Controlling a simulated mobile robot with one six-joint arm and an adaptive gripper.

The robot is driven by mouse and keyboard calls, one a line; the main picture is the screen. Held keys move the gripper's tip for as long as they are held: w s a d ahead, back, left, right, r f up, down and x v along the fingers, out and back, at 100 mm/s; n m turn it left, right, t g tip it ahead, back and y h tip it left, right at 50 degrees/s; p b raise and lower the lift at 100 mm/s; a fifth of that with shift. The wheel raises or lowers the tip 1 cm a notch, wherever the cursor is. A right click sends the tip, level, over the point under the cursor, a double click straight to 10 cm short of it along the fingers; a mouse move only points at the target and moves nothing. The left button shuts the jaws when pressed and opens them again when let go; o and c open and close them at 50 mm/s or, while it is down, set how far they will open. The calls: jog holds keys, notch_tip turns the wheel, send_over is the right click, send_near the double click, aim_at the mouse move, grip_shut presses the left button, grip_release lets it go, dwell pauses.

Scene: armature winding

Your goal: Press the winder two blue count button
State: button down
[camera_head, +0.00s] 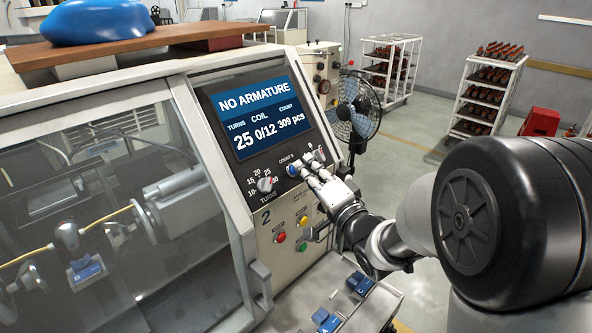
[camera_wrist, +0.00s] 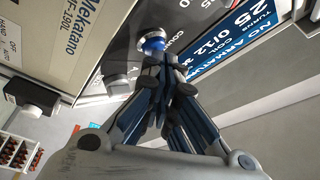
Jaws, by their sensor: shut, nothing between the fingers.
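The winder (camera_head: 262,215) bears a "2" on its front panel. Its blue count button (camera_head: 292,170) sits below the screen, right of the turns knob (camera_head: 265,184). The screen (camera_head: 255,112) reads NO ARMATURE, turns 25, coil 0/12, count 309 pcs. My gripper (camera_head: 303,167) is shut and empty, its fingertips right beside the blue button. In the wrist view the blue button (camera_wrist: 152,45) shows just beyond the shut fingertips (camera_wrist: 168,64), partly behind them. I cannot tell whether they touch it.
Red (camera_head: 281,237), yellow (camera_head: 303,220) and green (camera_head: 301,246) buttons lie lower on the panel. A clear guard (camera_head: 70,200) covers the winding area at left. A fan (camera_head: 357,110) and racks of armatures (camera_head: 487,95) stand behind. A tray with blue parts (camera_head: 330,320) is below.

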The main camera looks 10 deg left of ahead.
jog(key=shift+w+a+f, duration=0.15)
jog(key=shift+a+f, duration=0.05)
jog(key=shift+f, duration=0.05)
jog(key=shift+d+r, duration=0.1)
jog(key=shift+r, duration=0.05)
jog(key=shift+s+r, duration=0.1)
jog(key=shift+s, duration=0.15)
jog(key=shift+d, duration=0.1)
jog(key=s+d+r, duration=0.1)
jog(key=d, duration=0.1)
jog(key=s+d+r+p, duration=0.1)
jog(key=s+d+r, duration=0.1)
jog(key=shift+r, duration=0.25)
dwell(0.5)
